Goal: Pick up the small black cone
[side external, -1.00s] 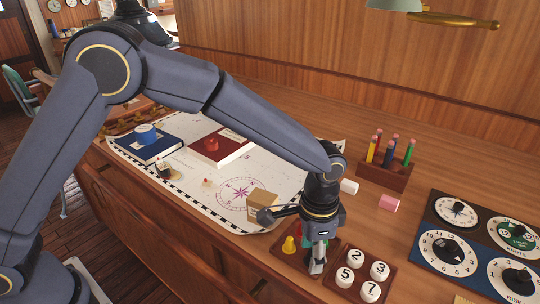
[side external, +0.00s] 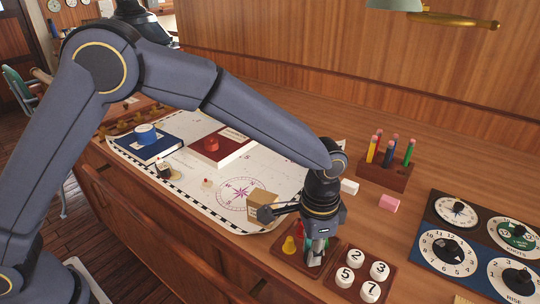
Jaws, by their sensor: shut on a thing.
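My gripper (side external: 315,258) points down over the small wooden tray (side external: 284,257) at the front edge of the desk. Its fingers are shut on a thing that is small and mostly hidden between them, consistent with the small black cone. I cannot make out its shape or colour clearly. No black cone shows elsewhere on the tray. A yellow cone-like piece (side external: 289,245) stands on the tray just left of the fingers. Bits of red and green show close behind the fingers, partly covered by my gripper.
A tray of white numbered discs (side external: 344,277) is close on the right. A cardboard box (side external: 263,199) stands at the left on the chart (side external: 225,215). A pencil rack (side external: 384,176), a pink block (side external: 389,202) and a dial panel (side external: 447,219) lie farther right.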

